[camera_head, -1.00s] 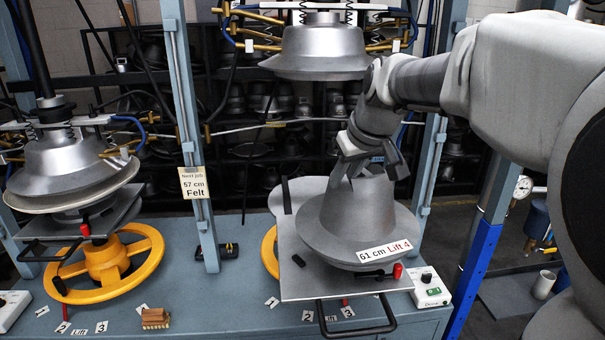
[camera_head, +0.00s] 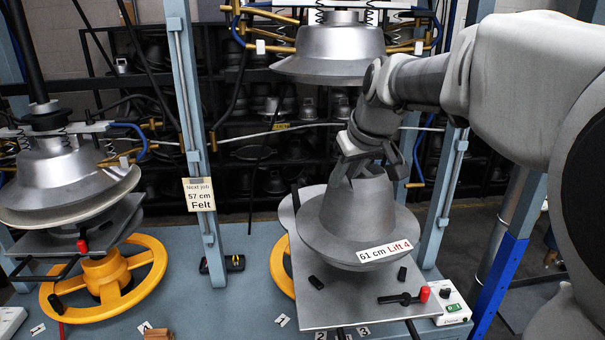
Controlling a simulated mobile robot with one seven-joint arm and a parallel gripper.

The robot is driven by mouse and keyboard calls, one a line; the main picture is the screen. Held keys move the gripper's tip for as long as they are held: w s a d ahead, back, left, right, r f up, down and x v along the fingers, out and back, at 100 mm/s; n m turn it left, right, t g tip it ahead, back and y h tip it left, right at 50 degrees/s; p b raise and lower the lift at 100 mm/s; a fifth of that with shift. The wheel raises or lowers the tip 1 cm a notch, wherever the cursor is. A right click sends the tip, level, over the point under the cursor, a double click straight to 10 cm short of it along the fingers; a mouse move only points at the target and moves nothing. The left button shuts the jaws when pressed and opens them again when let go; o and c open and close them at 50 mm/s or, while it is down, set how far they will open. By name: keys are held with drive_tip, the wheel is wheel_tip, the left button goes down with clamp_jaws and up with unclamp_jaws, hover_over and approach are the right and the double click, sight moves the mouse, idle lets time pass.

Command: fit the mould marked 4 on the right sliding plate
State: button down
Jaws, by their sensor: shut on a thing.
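The grey mould (camera_head: 355,225) has a wide brim and a label reading "61 cm Lift 4" on its front. My gripper (camera_head: 362,172) is shut on its top and holds it upright over the right sliding plate (camera_head: 345,308). The brim covers the plate's middle and back. I cannot tell whether the mould touches the plate. Black pegs (camera_head: 316,283) and (camera_head: 402,273) stand clear in front of the brim. A black lever with a red knob (camera_head: 425,294) lies at the plate's front right. Whatever is under the mould is hidden.
A silver upper mould (camera_head: 330,55) hangs above and behind. Blue posts (camera_head: 195,130) flank the press. The left press has its own silver mould (camera_head: 65,180) and yellow wheel (camera_head: 105,277). A control box (camera_head: 453,305) sits right of the plate.

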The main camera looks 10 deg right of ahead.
sight(348, 199)
idle(0.7)
drive_tip(key=shift+s+d+f+b, duration=0.1)
drive_tip(key=shift+f+b, duration=0.95)
drive_tip(key=shift+b, duration=0.2)
drive_tip(key=shift+f, duration=0.15)
drive_tip(key=shift+f+b, duration=1.25)
drive_tip(key=shift+f, duration=0.05)
drive_tip(key=shift+f+b, duration=0.65)
drive_tip(key=shift+b, duration=0.05)
idle(0.4)
